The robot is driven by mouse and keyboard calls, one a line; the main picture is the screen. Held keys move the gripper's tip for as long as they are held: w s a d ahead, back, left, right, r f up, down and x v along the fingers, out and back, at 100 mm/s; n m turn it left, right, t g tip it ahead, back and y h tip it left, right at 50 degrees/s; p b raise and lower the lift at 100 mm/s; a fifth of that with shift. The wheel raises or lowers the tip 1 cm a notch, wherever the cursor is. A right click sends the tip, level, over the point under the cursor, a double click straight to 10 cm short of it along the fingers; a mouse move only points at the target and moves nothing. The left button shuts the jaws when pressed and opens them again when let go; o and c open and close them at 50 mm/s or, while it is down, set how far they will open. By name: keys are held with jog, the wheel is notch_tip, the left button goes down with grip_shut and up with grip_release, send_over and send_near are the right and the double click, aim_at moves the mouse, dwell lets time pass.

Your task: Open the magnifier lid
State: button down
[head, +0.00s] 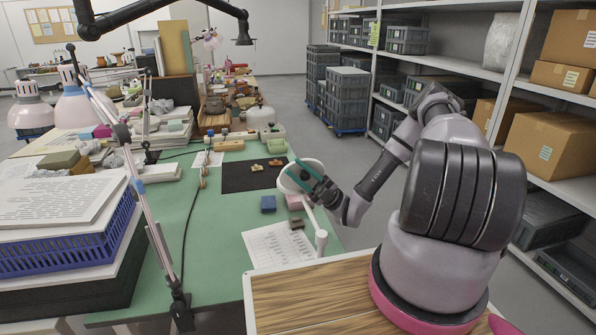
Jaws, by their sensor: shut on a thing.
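The white round magnifier head (283,184) stands over the right edge of the green table, on a white arm (319,240). My gripper (299,172), with teal fingers, reaches in from the right and lies across the magnifier head. It is shut at the head, on what appears to be the magnifier lid. The fingers hide much of the head, so I cannot tell how far the lid stands open.
A black mat (240,178) with small sherds lies behind. A blue block (268,204), a pink block (294,202) and printed sheets (278,246) lie near the magnifier. A blue crate (70,250) with papers stands left. Shelves (470,72) line the right.

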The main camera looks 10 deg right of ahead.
jog(key=c, duration=0.6)
grip_release()
jog(key=shift+o, duration=0.2)
jog(key=v, duration=1)
jog(key=shift+d+f, duration=0.3)
